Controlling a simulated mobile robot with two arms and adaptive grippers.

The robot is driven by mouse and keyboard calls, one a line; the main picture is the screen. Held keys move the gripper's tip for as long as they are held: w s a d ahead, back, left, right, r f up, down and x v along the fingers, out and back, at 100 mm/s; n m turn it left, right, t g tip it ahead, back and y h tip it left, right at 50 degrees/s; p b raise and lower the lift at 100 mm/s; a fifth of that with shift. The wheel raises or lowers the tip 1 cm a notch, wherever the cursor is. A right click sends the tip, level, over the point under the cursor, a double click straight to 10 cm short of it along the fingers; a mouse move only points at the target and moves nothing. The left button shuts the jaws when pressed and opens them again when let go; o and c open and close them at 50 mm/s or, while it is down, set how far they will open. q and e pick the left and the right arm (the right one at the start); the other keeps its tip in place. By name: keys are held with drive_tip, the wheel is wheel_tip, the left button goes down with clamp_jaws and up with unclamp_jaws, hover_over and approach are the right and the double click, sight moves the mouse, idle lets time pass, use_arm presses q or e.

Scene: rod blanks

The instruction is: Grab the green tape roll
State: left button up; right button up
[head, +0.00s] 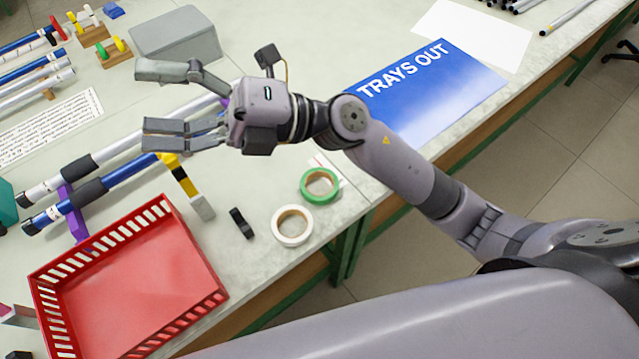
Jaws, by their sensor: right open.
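The green tape roll (333,193) lies flat on the table near its front edge, below my right forearm in the picture. My right gripper (142,103) is open and points left, up and to the left of the roll. Its fingers are apart with nothing between them, above rods that lie on the table. The roll is apart from the gripper and fully in view except perhaps its upper rim near the arm. My left gripper is not in view.
A white tape roll (309,226) lies just below-left of the green one, with a small black item (241,223) beside it. A red tray (130,285) is at lower left. A blue "TRAYS OUT" sheet (440,95) lies right. Rods on purple supports (72,210) are left.

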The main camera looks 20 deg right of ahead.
wheel_tip(320, 180, down, 4)
drive_tip(key=s+a+n+g+h, duration=0.2)
drive_tip(key=n+g+h, duration=0.1)
drive_tip(key=n+g, duration=0.1)
drive_tip(key=n+t+h, duration=0.2)
drive_tip(key=h, duration=1.8)
hover_over(322, 190)
wheel_tip(322, 190, down, 17)
wheel_tip(322, 190, down, 11)
drive_tip(key=p, duration=0.2)
drive_tip(key=shift+p, duration=0.4)
drive_tip(key=shift+f+p, duration=0.4)
drive_tip(key=shift+f, duration=0.2)
wheel_tip(322, 190, down, 4)
drive_tip(key=shift+r+p, duration=0.2)
drive_tip(key=shift+p, duration=0.4)
drive_tip(key=shift+f+t, duration=0.3)
drive_tip(key=shift+f, duration=0.05)
